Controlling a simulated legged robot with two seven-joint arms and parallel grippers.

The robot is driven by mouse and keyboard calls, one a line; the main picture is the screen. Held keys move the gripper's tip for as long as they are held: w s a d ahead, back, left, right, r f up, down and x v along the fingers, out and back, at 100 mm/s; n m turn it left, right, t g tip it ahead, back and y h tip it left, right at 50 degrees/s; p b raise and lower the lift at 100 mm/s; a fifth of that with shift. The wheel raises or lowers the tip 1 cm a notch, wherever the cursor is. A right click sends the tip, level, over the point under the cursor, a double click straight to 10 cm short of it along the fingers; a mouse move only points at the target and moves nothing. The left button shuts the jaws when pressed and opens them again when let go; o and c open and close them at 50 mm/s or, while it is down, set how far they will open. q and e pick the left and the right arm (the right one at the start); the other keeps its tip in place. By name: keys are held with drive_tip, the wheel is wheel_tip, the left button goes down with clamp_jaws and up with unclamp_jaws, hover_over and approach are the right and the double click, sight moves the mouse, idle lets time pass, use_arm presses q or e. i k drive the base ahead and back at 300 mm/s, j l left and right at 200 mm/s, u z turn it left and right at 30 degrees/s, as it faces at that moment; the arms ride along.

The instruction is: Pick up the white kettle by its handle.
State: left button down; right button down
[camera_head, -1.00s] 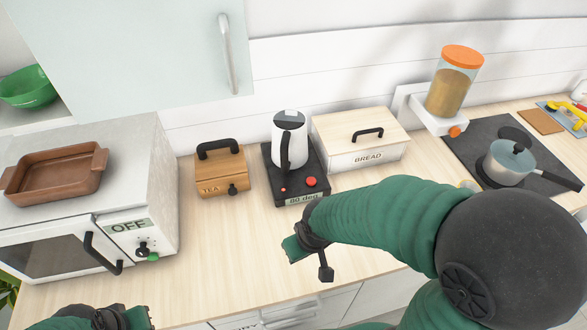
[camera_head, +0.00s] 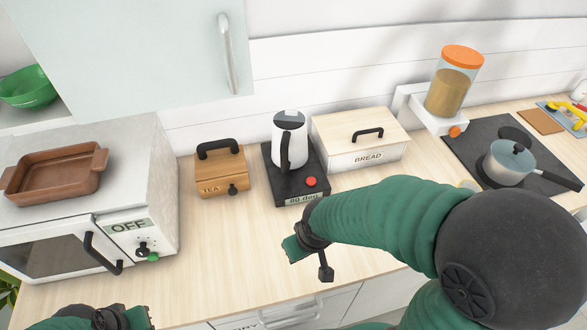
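The white kettle (camera_head: 290,131) stands upright on a black base (camera_head: 290,183) at the back of the counter. Its black handle (camera_head: 285,152) faces me and its lid is dark. The base has a red button and a label reading "80 deg". My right gripper (camera_head: 308,258) is in front of the base, nearer to me and apart from the kettle. Its fingers are seen at an angle, so I cannot tell its opening. My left gripper (camera_head: 105,318) is at the bottom left edge, partly cut off, far from the kettle; its opening is unclear.
A wooden tea box (camera_head: 220,175) stands left of the kettle and a bread box (camera_head: 360,143) right of it. A white oven (camera_head: 120,190) carries a brown dish (camera_head: 54,175). A pot (camera_head: 508,163) sits on the dark hob. The counter front left of my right gripper is clear.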

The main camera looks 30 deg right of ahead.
sight(289, 132)
drive_tip(key=l, duration=0.65)
drive_tip(key=k+l+z, duration=0.1)
drive_tip(key=l, duration=0.55)
